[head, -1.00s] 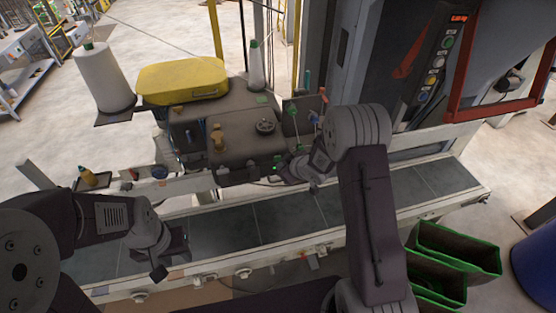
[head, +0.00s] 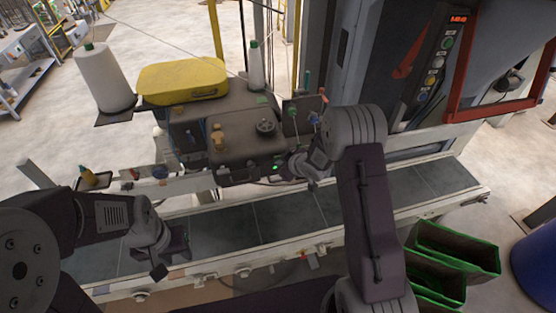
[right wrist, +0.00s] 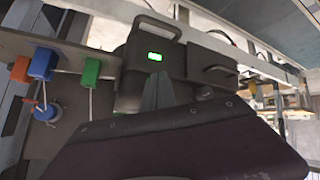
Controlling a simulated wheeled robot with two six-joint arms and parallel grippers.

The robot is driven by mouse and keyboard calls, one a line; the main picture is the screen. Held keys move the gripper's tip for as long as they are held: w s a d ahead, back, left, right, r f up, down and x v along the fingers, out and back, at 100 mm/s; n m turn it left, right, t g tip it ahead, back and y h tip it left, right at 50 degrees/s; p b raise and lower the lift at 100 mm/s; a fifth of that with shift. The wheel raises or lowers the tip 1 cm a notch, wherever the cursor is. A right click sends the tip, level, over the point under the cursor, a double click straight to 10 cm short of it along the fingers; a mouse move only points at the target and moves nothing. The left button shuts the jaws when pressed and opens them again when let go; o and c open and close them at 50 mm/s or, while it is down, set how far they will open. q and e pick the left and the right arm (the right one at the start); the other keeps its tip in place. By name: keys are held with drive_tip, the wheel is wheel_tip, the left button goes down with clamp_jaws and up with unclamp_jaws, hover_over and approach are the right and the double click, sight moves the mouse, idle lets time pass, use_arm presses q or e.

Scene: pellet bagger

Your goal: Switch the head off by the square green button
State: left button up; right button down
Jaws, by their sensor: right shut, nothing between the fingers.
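The dark sewing head (head: 240,130) stands over the conveyor under a yellow cover. The small square green button (head: 276,167) is lit on its lower front right side. In the right wrist view the button (right wrist: 154,56) glows bright green in a dark housing. My right gripper (head: 287,166) is just right of the button; in the right wrist view its closed fingers (right wrist: 158,80) point at the housing just below the button. I cannot tell whether they touch it. My left gripper (head: 167,262) is low over the conveyor's left part; its finger gap is unclear.
Blue (right wrist: 42,63), green (right wrist: 91,72) and orange (right wrist: 20,68) levers sit beside the button in the right wrist view. A white thread cone (head: 104,78) stands left of the head. The conveyor (head: 225,232) is bare. Green-edged bags (head: 455,250) stand at right.

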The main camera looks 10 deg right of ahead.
drive_tip(key=shift+w, duration=0.15)
idle(0.3)
drive_tip(key=shift+s+b, duration=0.35)
drive_tip(key=shift+s, duration=0.6)
drive_tip(key=s+b, duration=0.2)
drive_tip(key=s, duration=0.4)
drive_tip(key=shift+d, duration=0.1)
